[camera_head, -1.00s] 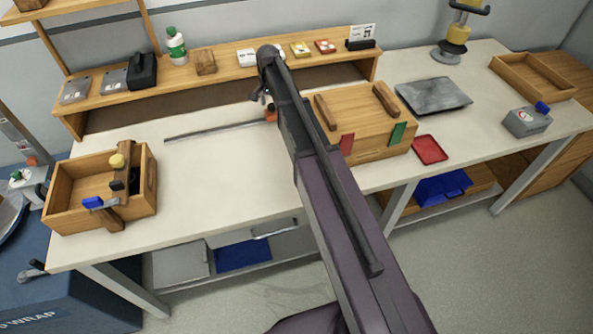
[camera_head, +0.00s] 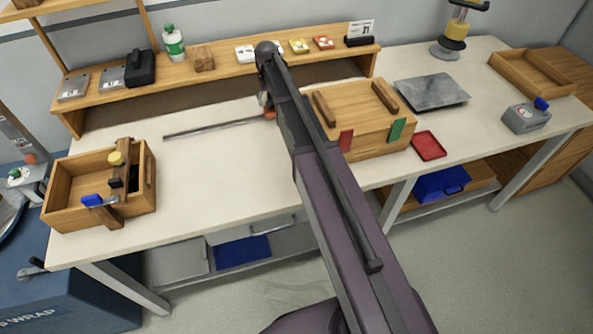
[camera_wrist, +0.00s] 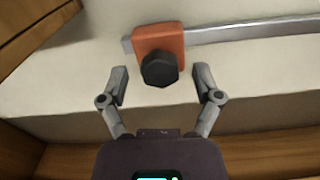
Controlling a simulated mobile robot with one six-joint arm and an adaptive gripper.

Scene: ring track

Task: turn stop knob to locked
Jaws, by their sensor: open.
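The stop is an orange block (camera_wrist: 174,36) on a grey metal rail (camera_wrist: 255,31), with a dark, faceted knob (camera_wrist: 158,69) on its near face. My gripper (camera_wrist: 162,80) is open in the wrist view. Its two grey fingers stand to the left and right of the knob, with gaps visible on both sides. I cannot tell how deep the fingertips reach. In the head view, the rail (camera_head: 215,128) lies on the workbench. A little of the orange stop (camera_head: 270,114) shows beside my arm, which hides most of my gripper.
A wooden box (camera_head: 372,150) with two raised bars stands right of my arm. A wooden crate (camera_head: 62,215) with tools is at the bench's left end. The back shelf (camera_head: 225,72) holds a bottle (camera_head: 173,42) and small items. The bench front (camera_head: 215,185) is clear.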

